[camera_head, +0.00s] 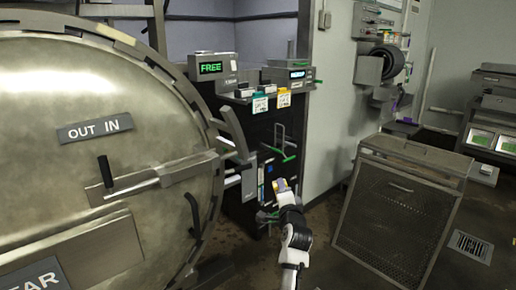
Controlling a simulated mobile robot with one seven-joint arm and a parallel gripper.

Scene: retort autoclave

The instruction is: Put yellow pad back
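My arm reaches up from the bottom centre, and my gripper (281,187) is at its far end, in front of the dark cabinet. A small yellow item (281,184), which may be the yellow pad, shows right at the gripper's tip, beside a bluish patch. It is too small to tell whether the fingers are closed on it or only near it. The fingers themselves are not clear. A yellow-topped tag (283,98) hangs on the cabinet's upper front, above and apart from my gripper, next to a teal-topped tag (260,103).
A large round metal door (75,100) marked OUT IN fills the left. The dark cabinet (240,125) carries a FREE display (211,67) and green-ended handles (278,152). A mesh-fronted metal box (395,215) stands right of my arm. Some floor is open between them.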

